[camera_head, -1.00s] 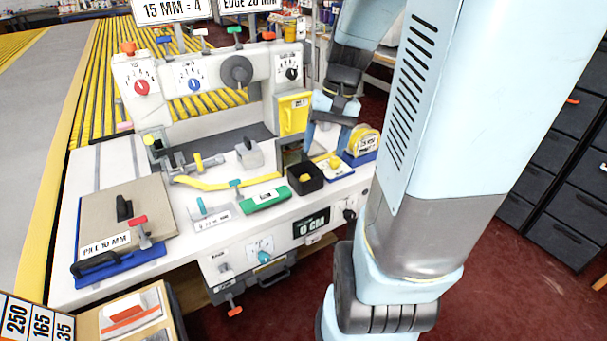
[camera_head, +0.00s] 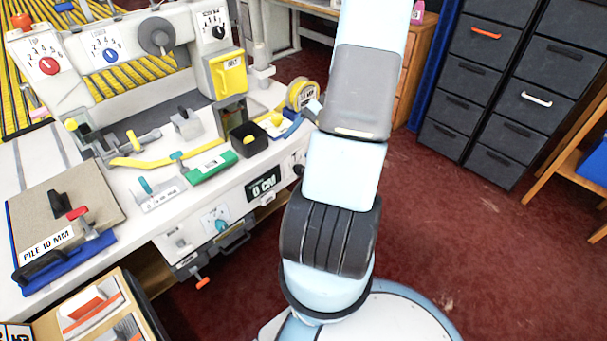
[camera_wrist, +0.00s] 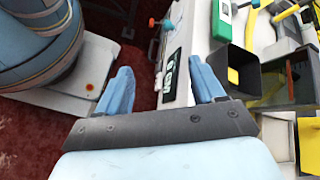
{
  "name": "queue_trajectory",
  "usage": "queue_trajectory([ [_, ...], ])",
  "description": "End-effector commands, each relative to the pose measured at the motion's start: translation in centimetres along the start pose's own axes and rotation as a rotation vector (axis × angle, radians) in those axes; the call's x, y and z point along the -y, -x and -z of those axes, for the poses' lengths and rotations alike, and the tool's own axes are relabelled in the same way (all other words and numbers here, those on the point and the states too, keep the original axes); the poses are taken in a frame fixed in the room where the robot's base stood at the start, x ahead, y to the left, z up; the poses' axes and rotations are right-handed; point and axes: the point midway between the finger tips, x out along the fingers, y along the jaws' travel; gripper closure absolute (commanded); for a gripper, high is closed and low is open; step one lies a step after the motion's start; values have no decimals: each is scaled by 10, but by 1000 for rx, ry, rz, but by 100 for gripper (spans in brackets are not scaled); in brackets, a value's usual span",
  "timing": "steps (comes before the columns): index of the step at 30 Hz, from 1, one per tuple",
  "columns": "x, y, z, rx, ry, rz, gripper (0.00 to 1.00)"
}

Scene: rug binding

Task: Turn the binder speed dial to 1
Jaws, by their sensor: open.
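The binder machine's upper panel carries a red dial (camera_head: 48,66), a blue dial (camera_head: 110,55) and a black dial (camera_head: 218,31), each with a printed scale. A teal dial (camera_head: 221,226) sits on the bench's front face, left of the "0 CM" display (camera_head: 263,184). The labels are too small to tell which dial sets speed. My gripper (camera_wrist: 163,80) is open, its blue fingers apart and empty, with the display (camera_wrist: 173,72) seen between them. It touches no dial. In the head view my arm hides most of it near the bench's right end.
A black bin (camera_head: 248,140), a green block (camera_head: 210,166) and a yellow tape measure (camera_head: 302,94) stand on the bench. A yellow box (camera_head: 228,74) hangs below the black dial. Dark drawers (camera_head: 477,113) stand at right, with open red floor (camera_head: 440,220) before them.

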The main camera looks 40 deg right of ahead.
Motion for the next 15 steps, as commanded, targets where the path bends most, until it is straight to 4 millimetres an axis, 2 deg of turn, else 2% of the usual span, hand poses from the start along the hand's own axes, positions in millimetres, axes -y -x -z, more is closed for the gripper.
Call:
queue_trajectory([
  [3, -20, -4, 18, 41, -61, 104, 32],
  [15, -79, -20, 64, 142, -221, 467, 32],
])
